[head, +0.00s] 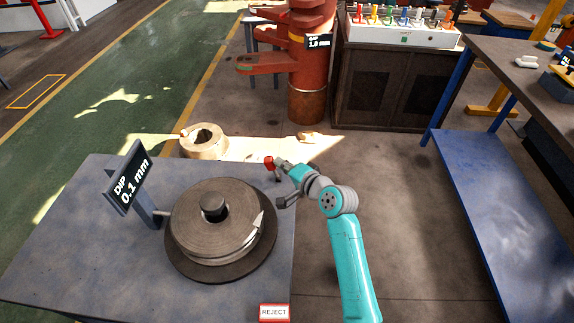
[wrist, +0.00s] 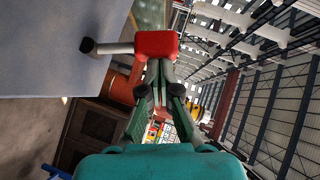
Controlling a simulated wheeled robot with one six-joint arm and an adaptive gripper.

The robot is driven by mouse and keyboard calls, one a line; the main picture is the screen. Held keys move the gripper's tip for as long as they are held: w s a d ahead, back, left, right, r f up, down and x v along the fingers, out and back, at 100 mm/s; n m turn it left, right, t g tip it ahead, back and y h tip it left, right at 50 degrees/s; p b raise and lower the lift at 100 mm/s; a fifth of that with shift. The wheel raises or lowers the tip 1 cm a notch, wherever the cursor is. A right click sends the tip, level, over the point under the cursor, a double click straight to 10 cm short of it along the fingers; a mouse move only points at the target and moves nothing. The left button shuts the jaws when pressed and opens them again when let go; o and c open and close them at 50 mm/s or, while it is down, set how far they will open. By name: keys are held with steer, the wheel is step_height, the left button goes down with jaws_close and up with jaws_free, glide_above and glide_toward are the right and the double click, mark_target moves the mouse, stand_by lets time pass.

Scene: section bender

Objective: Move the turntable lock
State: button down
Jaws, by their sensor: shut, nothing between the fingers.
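The turntable (head: 190,262) is a dark round base on the blue-grey table, with a stacked disc (head: 195,215) and a central hub on it. A red lock handle (head: 269,163) shows near the table's back right corner. In the wrist view the red handle (wrist: 156,44) sits on a pale metal rod that runs left to a black knob (wrist: 88,45) by the table surface. My gripper (head: 279,163) is at the red handle, with its fingers shut and empty. In the wrist view my fingertips (wrist: 158,64) reach the handle's edge; I cannot tell whether they touch.
A "DIP 0.1 mm" sign (head: 131,184) stands left of the turntable. A red "REJECT" label (head: 274,312) is at the table's front. A ring-shaped part (head: 204,146) and a red column (head: 308,75) stand behind. A blue bench (head: 500,200) is at right; floor between is clear.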

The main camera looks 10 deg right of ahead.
steer(key=shift+w+a, duration=0.1)
steer(key=shift+a, duration=0.4)
steer(key=shift+a+r, duration=0.1)
stand_by(0.3)
